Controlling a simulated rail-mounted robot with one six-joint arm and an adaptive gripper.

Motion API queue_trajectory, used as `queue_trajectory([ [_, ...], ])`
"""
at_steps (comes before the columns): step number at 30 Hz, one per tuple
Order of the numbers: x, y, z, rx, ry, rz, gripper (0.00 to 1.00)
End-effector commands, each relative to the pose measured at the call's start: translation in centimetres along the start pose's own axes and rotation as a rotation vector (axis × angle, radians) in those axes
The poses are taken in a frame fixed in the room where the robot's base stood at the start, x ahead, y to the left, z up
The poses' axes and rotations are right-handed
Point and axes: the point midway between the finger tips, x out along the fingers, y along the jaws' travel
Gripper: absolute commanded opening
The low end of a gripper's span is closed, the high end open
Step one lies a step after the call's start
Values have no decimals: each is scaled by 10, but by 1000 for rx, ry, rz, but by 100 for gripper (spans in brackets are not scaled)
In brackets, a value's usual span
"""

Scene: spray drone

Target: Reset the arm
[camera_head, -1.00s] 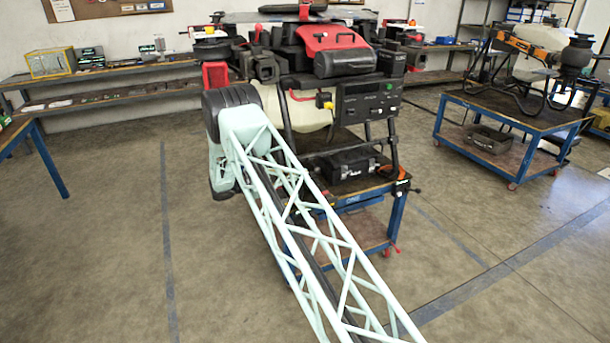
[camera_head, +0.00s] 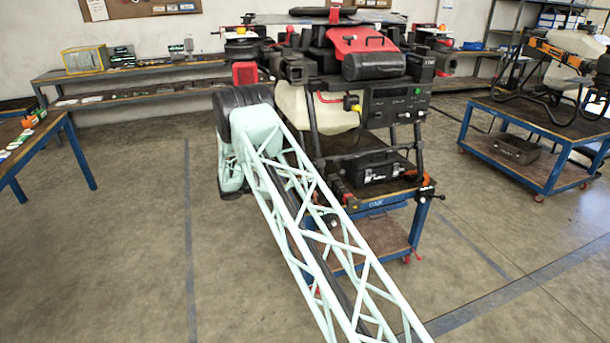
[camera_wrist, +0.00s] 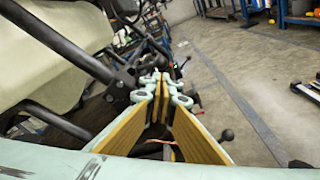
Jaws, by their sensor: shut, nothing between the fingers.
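My arm (camera_head: 300,220), a pale green lattice link with a black joint at its far end, reaches out in front of the spray drone in the head view. My gripper (camera_wrist: 158,90) shows in the wrist view, its wooden-looking finger pads drawn together with nothing between them. It is hidden in the head view. The drone (camera_head: 362,55), black with a red top, stands on a blue-framed cart (camera_head: 372,207). In the wrist view, the drone's pale tank (camera_wrist: 50,50) and dark frame tubes lie close at the left of my gripper.
A second blue cart (camera_head: 535,125) with another machine stands at the right. A workbench (camera_head: 60,125) is at the left, and a long shelf (camera_head: 140,80) runs along the back wall. Open concrete floor lies to the left of my arm and at the front right.

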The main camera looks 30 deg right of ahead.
Motion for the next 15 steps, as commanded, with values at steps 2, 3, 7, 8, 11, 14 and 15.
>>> queue_trajectory([
  [2, 0, 0, 0, 0, 0, 0, 0],
  [3, 0, 0, 0, 0, 0, 0, 0],
  [7, 0, 0, 0, 0, 0, 0, 0],
  [8, 0, 0, 0, 0, 1, -1, 0],
  [11, -1, 1, 3, 3, 3, -4, 0],
  [14, -2, 2, 9, 8, 7, -13, 0],
  [15, -3, 2, 13, 11, 10, -18, 0],
])
